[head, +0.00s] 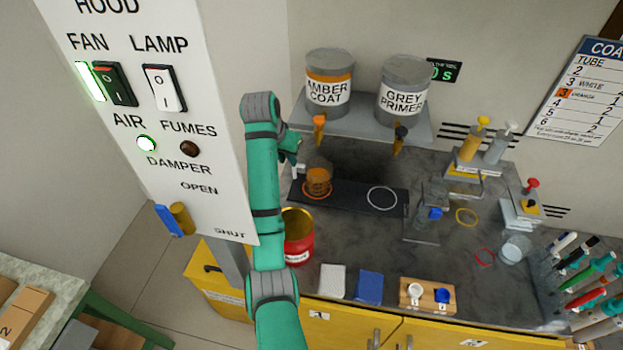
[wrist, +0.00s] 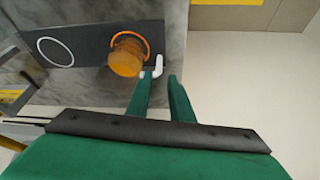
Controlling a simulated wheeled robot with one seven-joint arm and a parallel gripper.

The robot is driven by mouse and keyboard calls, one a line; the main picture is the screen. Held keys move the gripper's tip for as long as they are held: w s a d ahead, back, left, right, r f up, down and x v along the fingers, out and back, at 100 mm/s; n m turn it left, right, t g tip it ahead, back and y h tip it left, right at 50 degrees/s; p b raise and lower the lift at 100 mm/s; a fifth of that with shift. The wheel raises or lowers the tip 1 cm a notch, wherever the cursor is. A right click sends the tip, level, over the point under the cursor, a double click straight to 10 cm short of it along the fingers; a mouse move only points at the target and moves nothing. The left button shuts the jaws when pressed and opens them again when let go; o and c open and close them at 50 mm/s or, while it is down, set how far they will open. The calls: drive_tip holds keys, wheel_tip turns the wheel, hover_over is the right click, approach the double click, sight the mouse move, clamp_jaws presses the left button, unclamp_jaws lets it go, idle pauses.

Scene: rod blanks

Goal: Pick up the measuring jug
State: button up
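The measuring jug (head: 317,182), clear-walled with amber liquid inside, stands on the dark strip under the amber tank's spout. In the wrist view the jug (wrist: 127,58) sits in an orange ring, its white handle (wrist: 158,64) pointing toward my gripper. My gripper (wrist: 158,78) is open, its two green fingertips apart, with the handle just ahead of and between them. I cannot tell whether a finger touches the handle. In the head view my gripper (head: 296,158) is at the jug's left, partly hidden by my arm.
Amber coat (head: 329,92) and grey primer (head: 403,92) tanks hang above the jug. An empty white ring (head: 382,197) is to its right. A red bucket (head: 299,248) stands in front. An empty clear beaker (head: 515,248) is far right. The control panel (head: 150,100) is at left.

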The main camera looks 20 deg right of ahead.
sight(295, 179)
drive_tip(key=x, duration=1)
drive_tip(key=shift+w+d+f, duration=0.1)
drive_tip(key=shift+d+f, duration=0.05)
drive_tip(key=shift+f, duration=0.15)
clamp_jaws()
